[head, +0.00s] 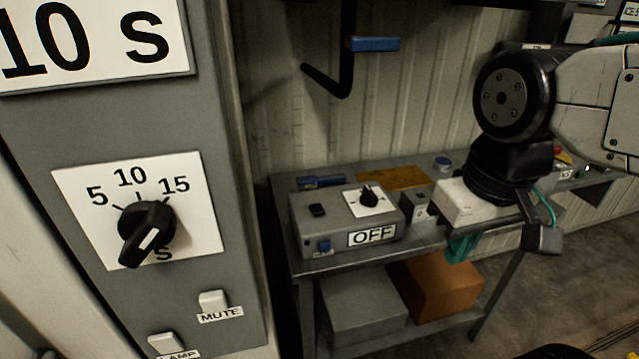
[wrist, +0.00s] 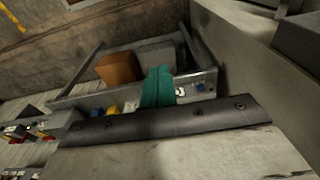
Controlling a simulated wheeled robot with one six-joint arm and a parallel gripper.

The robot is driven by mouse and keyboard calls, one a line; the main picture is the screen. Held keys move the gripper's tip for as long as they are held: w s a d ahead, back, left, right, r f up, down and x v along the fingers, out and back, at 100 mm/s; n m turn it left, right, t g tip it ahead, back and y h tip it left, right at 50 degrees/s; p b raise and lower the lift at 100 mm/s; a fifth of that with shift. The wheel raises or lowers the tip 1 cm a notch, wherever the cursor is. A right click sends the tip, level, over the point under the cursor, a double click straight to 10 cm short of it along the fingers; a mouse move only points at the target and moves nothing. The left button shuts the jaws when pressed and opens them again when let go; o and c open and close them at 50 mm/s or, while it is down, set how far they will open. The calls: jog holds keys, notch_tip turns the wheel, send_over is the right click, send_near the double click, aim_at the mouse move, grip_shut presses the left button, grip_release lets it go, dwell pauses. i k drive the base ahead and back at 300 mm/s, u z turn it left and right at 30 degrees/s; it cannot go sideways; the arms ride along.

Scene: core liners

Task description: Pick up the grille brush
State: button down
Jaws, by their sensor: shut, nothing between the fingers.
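I cannot say for sure which thing is the grille brush. A dark blue, elongated item (head: 321,182) lies at the back left of the workbench, behind the grey control box, and may be it. My gripper (head: 461,250) is at the right side of the workbench in the head view, pointing down with teal fingers. It is well to the right of the blue item and apart from it. In the wrist view, the teal fingers (wrist: 158,80) are together with nothing between them. No brush bristles can be made out in either view.
A grey control box (head: 345,222) marked OFF stands on the workbench (head: 330,262). A grey box (head: 362,305) and an orange box (head: 440,285) sit below. A large grey panel (head: 100,130) fills the left. A blue-tagged black hook (head: 375,44) hangs on the wall.

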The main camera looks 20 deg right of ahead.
aim_at(310, 181)
jog(key=k, duration=1.15)
jog(key=z, duration=1.05)
jog(key=i, duration=1.9)
jog(key=u, duration=0.6)
